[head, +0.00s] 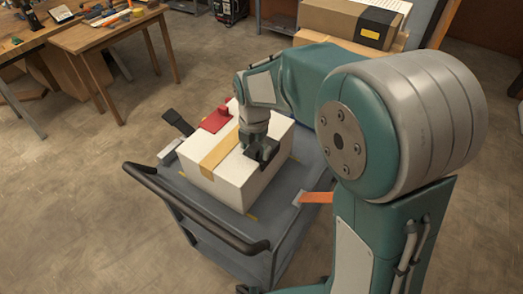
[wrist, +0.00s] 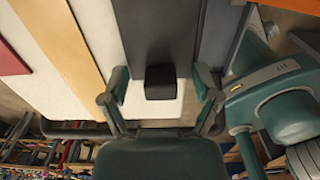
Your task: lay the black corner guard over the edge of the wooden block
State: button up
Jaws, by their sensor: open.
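The block on the cart is a white box (head: 222,183) with a tan lengthwise band (head: 220,152); no bare wooden block is clear. A black piece that looks like the corner guard (wrist: 157,32) lies along the white surface near its right edge, with a black knob (wrist: 160,88) at its near end. Whether it bends over the edge cannot be told. My gripper (wrist: 160,84) is open, one finger on each side of the knob, with gaps visible. In the head view my gripper (head: 262,152) is low at the box's right side and hides most of the guard.
A red piece with a knob (head: 215,119) lies on the box's far part. The grey cart (head: 178,190) has a black push handle (head: 195,207) at the front. A dark paddle-like piece (head: 178,122) sticks up behind the box. A wooden workbench (head: 100,32) stands back left; the floor between is clear.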

jog(key=shift+a, duration=0.3)
jog(key=shift+d, duration=0.2)
jog(key=c, duration=1)
jog(key=shift+d, duration=0.15)
jog(key=shift+c, duration=0.2)
jog(key=shift+r, duration=0.1)
